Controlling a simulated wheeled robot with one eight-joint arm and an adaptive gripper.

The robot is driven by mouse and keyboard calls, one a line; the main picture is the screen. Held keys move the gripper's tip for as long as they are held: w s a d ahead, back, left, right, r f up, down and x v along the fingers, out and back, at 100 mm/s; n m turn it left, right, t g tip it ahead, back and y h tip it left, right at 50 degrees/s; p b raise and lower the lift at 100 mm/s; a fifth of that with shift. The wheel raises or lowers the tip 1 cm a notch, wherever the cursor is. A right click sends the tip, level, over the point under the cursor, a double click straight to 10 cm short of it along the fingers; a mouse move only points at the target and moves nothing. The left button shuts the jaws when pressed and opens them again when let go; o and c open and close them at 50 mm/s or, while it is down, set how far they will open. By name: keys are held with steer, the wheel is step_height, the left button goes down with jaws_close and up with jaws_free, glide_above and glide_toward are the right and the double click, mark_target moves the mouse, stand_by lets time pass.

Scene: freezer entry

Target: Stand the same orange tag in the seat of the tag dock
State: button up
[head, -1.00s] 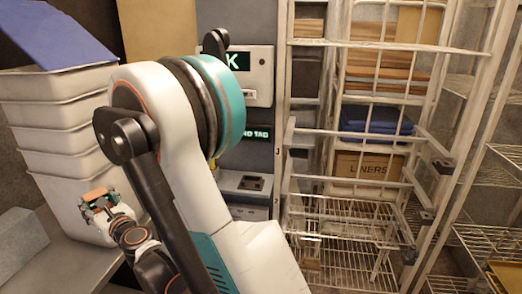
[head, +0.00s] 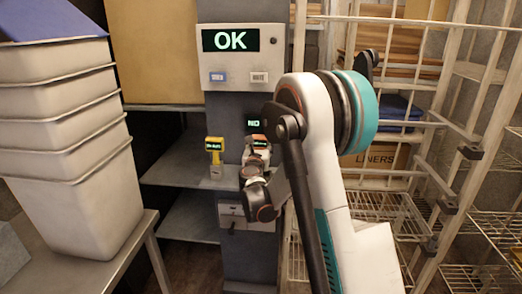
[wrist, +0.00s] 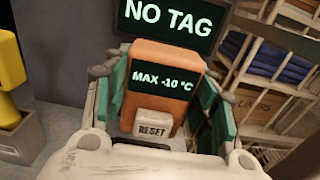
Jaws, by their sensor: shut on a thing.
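The orange tag (wrist: 166,57) stands upright in my gripper (wrist: 155,95), with the gripper's teal-lined fingers shut on its two sides. Its dark display reads "MAX -10 °C", and a white RESET button sits below. In the head view the tag (head: 258,137) shows small at the end of my gripper (head: 259,146), in front of the grey column. The tag dock's screen (wrist: 168,18) reads "NO TAG" just behind and above the tag; it shows partly in the head view (head: 254,123). The dock's seat is hidden behind my gripper and the tag, so I cannot tell whether they touch.
A yellow device (head: 214,146) stands in a small holder left of my gripper. Above is a white panel (head: 240,75) reading "OK". Stacked white bins (head: 70,170) stand on a table at left. A wire rack (head: 390,215) is close at right.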

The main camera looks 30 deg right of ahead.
steer(key=shift+d+f, duration=0.1)
steer(key=shift+d, duration=0.1)
steer(key=shift+a+f+b, duration=0.1)
steer(key=shift+f+b, duration=1.6)
steer(key=shift+f, duration=1.3)
steer(key=shift+s+a, duration=0.1)
steer(key=shift+f+b, duration=0.25)
steer(key=shift+b, duration=0.4)
steer(key=shift+f, duration=1.1)
stand_by(1.4)
steer(key=o, duration=1)
